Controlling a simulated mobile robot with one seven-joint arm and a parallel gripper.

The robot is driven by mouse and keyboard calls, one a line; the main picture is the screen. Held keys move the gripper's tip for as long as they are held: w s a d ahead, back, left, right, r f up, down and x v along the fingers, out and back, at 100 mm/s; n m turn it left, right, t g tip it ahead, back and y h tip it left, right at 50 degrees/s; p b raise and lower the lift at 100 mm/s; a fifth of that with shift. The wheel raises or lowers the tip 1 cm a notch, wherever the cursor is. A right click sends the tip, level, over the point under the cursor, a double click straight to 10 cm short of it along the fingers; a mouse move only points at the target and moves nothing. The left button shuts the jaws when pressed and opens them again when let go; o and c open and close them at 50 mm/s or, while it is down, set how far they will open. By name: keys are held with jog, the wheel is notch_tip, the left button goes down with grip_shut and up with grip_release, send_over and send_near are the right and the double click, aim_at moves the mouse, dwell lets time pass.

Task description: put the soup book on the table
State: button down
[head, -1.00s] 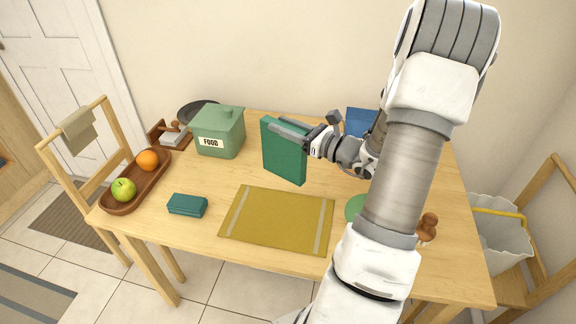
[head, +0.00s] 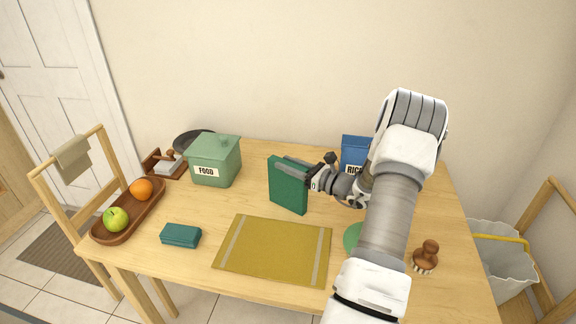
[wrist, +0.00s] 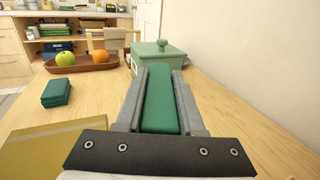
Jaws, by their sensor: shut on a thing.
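A green book (head: 288,187), its title not readable, is held upright in my gripper (head: 296,166) above the middle of the table (head: 395,262). In the wrist view the green book (wrist: 160,100) sits between the two grey fingers of my gripper (wrist: 159,112), which are shut on it. The book's lower edge is close to the table top; I cannot tell whether it touches. Part of its upper right side is hidden by the fingers.
A mustard placemat (head: 273,249) lies in front of the book. A green FOOD canister (head: 214,160), a fruit tray (head: 129,211) and a small teal box (head: 181,235) are to the left. A blue RICE box (head: 354,155), a green round item (head: 352,238) and a brush (head: 426,257) are to the right.

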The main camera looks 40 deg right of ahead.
jog(key=shift+r, duration=0.1)
jog(key=c, duration=0.5)
grip_release()
jog(key=v, duration=1.2)
jog(key=shift+p, duration=0.3)
